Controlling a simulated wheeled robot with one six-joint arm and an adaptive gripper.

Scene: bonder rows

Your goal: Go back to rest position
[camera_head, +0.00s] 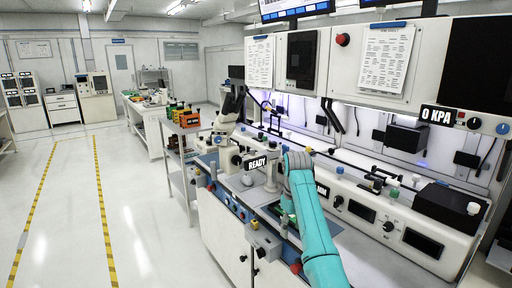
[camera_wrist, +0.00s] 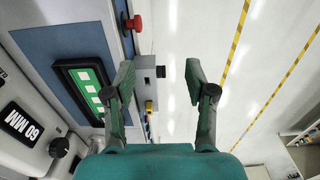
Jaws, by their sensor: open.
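My gripper (camera_wrist: 160,82) shows in the wrist view with its two fingers spread apart. It is open and nothing is between the fingers. It hangs over the front edge of the bonder bench, with the floor showing beyond. In the head view my teal arm (camera_head: 312,220) reaches over the bench from the bottom right; the gripper itself is hidden there. A black tray with a green insert and pale squares (camera_wrist: 88,92) lies on the blue bench mat (camera_wrist: 62,40), left of the fingers in the wrist view.
The bonder machine (camera_head: 385,222) with dials and a READY sign (camera_head: 256,163) stands along the right. A red button (camera_wrist: 134,23) sits at the bench's front edge. A shelf cart (camera_head: 180,150) stands farther back. The floor (camera_head: 140,220) with yellow lines is clear on the left.

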